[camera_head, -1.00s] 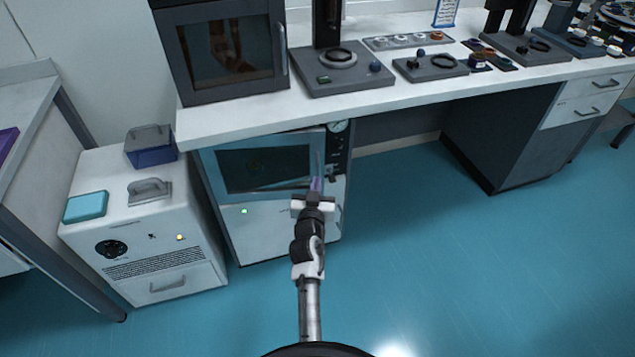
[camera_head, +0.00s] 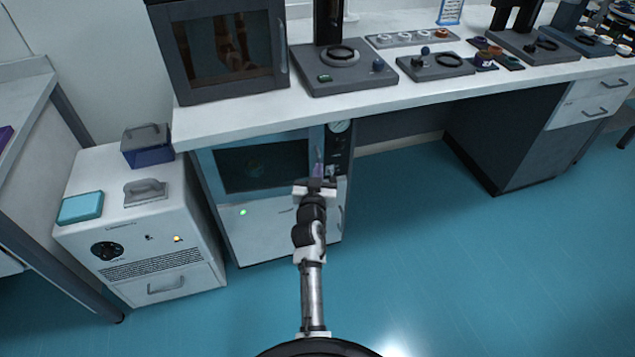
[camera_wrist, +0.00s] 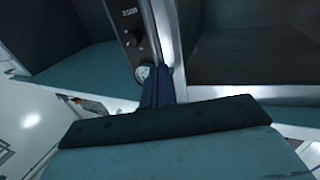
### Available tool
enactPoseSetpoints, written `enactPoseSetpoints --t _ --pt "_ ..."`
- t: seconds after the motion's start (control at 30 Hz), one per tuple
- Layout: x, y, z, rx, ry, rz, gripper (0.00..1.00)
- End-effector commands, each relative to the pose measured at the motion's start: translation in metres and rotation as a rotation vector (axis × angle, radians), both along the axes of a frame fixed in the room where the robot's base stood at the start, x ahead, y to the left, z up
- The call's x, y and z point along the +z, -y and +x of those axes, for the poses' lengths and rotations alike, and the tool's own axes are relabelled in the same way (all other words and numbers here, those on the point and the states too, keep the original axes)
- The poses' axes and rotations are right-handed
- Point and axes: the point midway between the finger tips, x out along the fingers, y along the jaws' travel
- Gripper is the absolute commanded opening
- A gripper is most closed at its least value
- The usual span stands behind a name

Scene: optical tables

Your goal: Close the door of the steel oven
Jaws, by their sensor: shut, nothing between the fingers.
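The steel oven (camera_head: 260,222) stands under the bench. Its door (camera_head: 225,188), a steel frame around a dark window, looks flush or almost flush with the front; a small gap cannot be ruled out. The vertical handle (camera_head: 319,156) is at the door's right edge. My gripper (camera_head: 318,171) is shut and empty, its fingertips at the door's right edge near the handle. In the wrist view, the shut fingers (camera_wrist: 157,85) point at the strip between the gauge panel and the door window (camera_wrist: 245,45). Whether they touch the door cannot be told.
A dark-framed oven (camera_head: 228,50) sits on the white bench (camera_head: 400,98) above. A white cabinet (camera_head: 140,230) with a blue box (camera_head: 80,207) stands left of the steel oven. The floor (camera_head: 430,240) to the right is clear.

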Motion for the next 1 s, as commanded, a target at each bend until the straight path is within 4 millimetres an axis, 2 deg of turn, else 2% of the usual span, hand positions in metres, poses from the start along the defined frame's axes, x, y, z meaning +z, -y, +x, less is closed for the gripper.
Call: enactPoseSetpoints --t 0.1,0.3,1.0 --pt "-0.004 0.0 0.025 0.0 0.004 0.0 0.0" --pt "-0.002 -0.001 0.048 0.0 0.001 0.001 0.0" --pt "0.002 0.001 0.052 0.0 0.003 0.001 0.0"
